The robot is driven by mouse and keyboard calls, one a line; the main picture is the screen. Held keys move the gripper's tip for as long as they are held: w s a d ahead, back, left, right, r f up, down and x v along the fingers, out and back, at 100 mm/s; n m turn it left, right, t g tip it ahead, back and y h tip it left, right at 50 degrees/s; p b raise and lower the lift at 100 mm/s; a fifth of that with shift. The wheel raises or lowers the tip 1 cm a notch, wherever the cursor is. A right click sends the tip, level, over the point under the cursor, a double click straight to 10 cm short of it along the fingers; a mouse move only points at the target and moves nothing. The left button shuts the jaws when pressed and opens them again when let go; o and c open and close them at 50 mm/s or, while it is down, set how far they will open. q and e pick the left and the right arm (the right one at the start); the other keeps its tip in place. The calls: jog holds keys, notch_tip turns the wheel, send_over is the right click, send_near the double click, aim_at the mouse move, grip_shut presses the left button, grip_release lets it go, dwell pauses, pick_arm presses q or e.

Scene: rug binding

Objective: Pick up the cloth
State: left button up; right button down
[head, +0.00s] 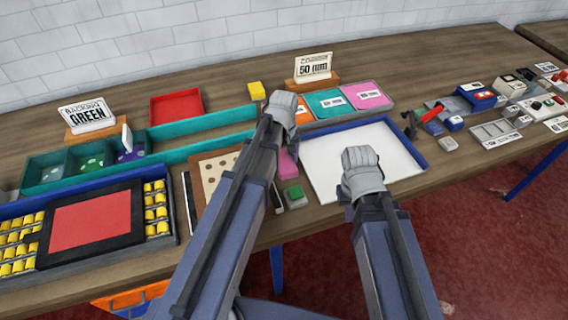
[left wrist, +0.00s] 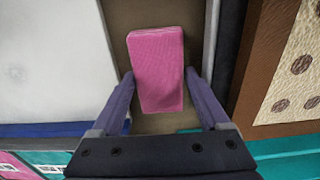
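The cloth is a folded pink block (left wrist: 157,70) on the brown table in the left wrist view. In the head view a pink piece (head: 288,165) shows just right of my left forearm, partly hidden by it. My left gripper (left wrist: 160,75) is open, with one finger on each side of the pink cloth; I cannot tell whether the fingers touch it. In the head view my left gripper (head: 282,110) is seen from behind and its fingertips are hidden. My right gripper (head: 362,165) is over the white tray, its fingers hard to make out.
The blue-rimmed white tray (head: 325,170) lies right of the cloth. A brown dotted board (head: 212,172) lies to its left, and a green-topped block (head: 294,196) sits in front. Teal bins (head: 45,172), a red tray (head: 176,105) and small tools (head: 430,115) fill the table.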

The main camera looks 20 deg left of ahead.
aim_at(284, 161)
pick_arm(q)
jog(key=c, duration=1)
jog(key=shift+r, duration=0.15)
notch_tip(284, 161, up, 10)
jog(key=p, duration=1)
jog(key=o, duration=1)
jog(key=shift+c, duration=0.2)
jog(key=c, duration=0.7)
